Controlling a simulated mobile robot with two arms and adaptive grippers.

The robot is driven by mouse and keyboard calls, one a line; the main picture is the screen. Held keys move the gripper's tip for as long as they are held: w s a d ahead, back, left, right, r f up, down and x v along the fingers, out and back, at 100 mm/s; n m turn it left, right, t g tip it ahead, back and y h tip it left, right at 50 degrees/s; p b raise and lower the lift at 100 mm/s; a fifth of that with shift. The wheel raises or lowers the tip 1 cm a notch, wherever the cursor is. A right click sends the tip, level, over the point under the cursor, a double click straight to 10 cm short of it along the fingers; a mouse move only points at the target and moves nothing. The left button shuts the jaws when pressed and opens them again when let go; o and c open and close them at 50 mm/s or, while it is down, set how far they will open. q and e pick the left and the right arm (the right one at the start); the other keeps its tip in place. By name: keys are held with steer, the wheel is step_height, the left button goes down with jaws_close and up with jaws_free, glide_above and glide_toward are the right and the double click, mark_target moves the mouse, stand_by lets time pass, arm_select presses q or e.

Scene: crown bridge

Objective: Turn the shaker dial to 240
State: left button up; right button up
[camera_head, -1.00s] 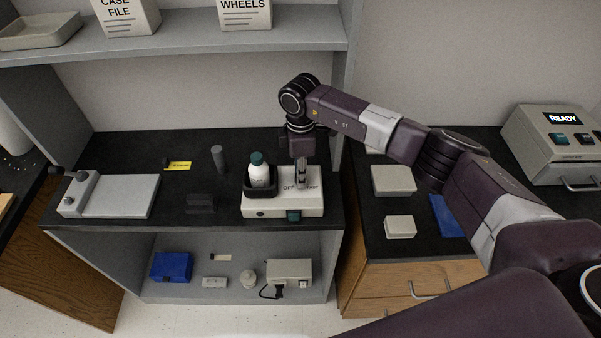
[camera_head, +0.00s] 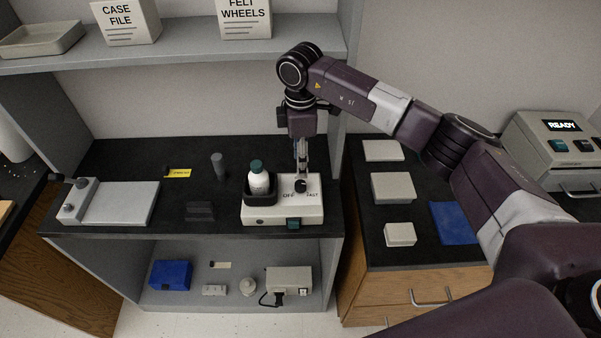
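The shaker (camera_head: 270,216) is a white box on the black counter. It holds a white bottle with a teal cap (camera_head: 259,180) in a dark holder. Its black dial (camera_head: 300,186) sits between the printed words OFF and FAST; no number 240 is readable. My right gripper (camera_head: 301,174) points down directly above the dial, its tips at or just over the knob. The fingers look narrow and close together from this angle; I cannot tell whether they touch the dial. The dial's pointer is too small to read. My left gripper is out of view.
A teal switch (camera_head: 293,223) is on the shaker's front. A shelf (camera_head: 180,50) runs above. Pale boxes and a READY machine (camera_head: 560,150) are at right.

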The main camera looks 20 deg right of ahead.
step_height(320, 180, up, 4)
steer(key=shift+f, duration=0.2)
stand_by(0.4)
